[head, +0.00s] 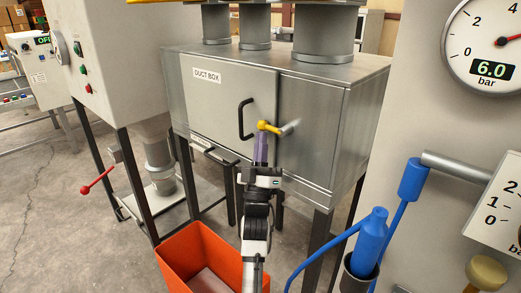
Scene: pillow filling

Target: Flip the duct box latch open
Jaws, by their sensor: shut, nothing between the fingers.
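The duct box (225,105) is a grey metal cabinet with a "DUCT BOX" label and a black door handle (246,119). Its latch (269,127) has a yellow end at the door's right edge, with a silver rod (290,127) beside it pointing right and slightly up. My gripper (261,140) is shut and empty, with its purple fingers pointing up just below the yellow end. The fingertips look close to it or touching; I cannot tell which. The door is closed.
An orange bin (195,262) stands below my arm. A blue nozzle (368,235) with a blue hose sits at the right, near a panel with a pressure gauge (500,40). A machine with a red-knobbed lever (86,189) stands at the left. Floor is clear at the far left.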

